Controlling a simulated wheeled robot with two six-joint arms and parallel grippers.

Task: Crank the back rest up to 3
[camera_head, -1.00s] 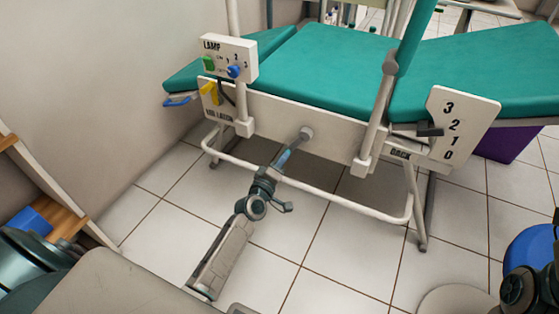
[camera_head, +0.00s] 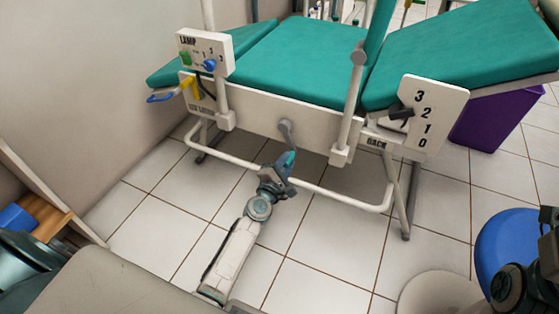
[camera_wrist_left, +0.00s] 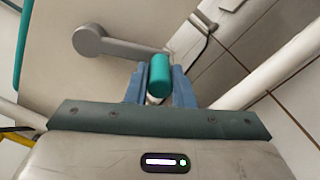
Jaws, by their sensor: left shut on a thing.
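The crank (camera_head: 285,127) sits on the white side panel under the bed; its grey arm hangs down from the hub. My left gripper (camera_head: 283,170) is shut on the teal crank handle (camera_wrist_left: 159,75), with a blue finger on either side in the left wrist view. The grey crank arm (camera_wrist_left: 115,47) also shows there. The teal back rest (camera_head: 460,55) slopes up to the right. The white scale plate (camera_head: 432,118) carries 3, 2, 1, 0 from top to bottom. Its dark pointer (camera_head: 401,112) is near 2.
A lamp box (camera_head: 205,52) and blue-handled latch (camera_head: 163,97) are at the left. A white lower rail (camera_head: 340,194) runs below the crank. A blue stool (camera_head: 505,245) stands at the right, a purple bin (camera_head: 490,120) behind the plate. Tiled floor is clear below the bed.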

